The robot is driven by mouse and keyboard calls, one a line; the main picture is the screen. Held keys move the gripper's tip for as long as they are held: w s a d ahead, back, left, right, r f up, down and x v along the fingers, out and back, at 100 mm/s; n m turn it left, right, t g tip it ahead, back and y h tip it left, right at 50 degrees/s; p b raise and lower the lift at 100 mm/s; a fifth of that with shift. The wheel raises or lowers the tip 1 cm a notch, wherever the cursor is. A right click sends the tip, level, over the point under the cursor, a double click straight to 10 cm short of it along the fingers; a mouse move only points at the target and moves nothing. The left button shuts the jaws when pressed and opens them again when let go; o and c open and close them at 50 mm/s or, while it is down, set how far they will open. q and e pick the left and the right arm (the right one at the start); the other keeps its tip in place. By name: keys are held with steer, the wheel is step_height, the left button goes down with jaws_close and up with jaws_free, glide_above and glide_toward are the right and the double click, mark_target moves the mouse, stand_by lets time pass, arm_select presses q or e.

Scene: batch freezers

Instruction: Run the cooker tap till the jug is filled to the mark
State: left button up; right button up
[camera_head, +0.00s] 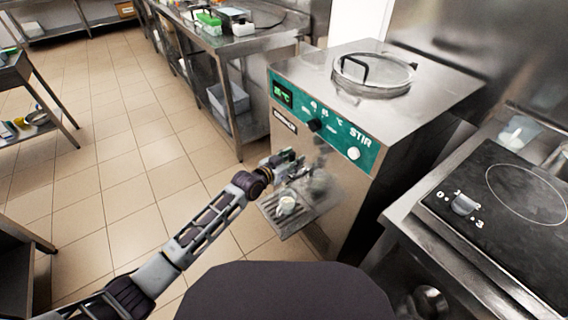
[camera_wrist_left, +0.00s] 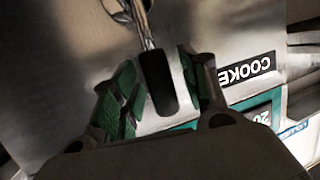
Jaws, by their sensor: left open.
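The cooker (camera_head: 340,205) is a steel cabinet with a green control panel. Its tap is partly hidden by my left gripper (camera_head: 290,163) in the head view. In the left wrist view, the black tap handle (camera_wrist_left: 158,82) stands between the open green-padded fingers of my left gripper (camera_wrist_left: 155,95); I cannot tell whether they touch it. A shiny metal part shows beyond the handle. A small pale vessel, apparently the jug (camera_head: 287,204), stands on the drip tray (camera_head: 314,216) below the gripper. Its mark and fill level are too small to tell. My right gripper is out of view.
A glass lid (camera_head: 374,72) with a black handle covers the cooker's top opening. A hob (camera_head: 510,205) with a knob stands at right. A steel bench (camera_head: 245,44) with containers is behind. The tiled floor (camera_head: 130,150) at left is clear.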

arm_select(q)
steer(key=shift+s+a, duration=0.1)
steer(key=v, duration=1.1)
steer(key=shift+s+a, duration=0.15)
steer(key=shift+s, duration=0.15)
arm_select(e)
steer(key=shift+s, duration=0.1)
arm_select(q)
steer(key=shift+r, duration=0.1)
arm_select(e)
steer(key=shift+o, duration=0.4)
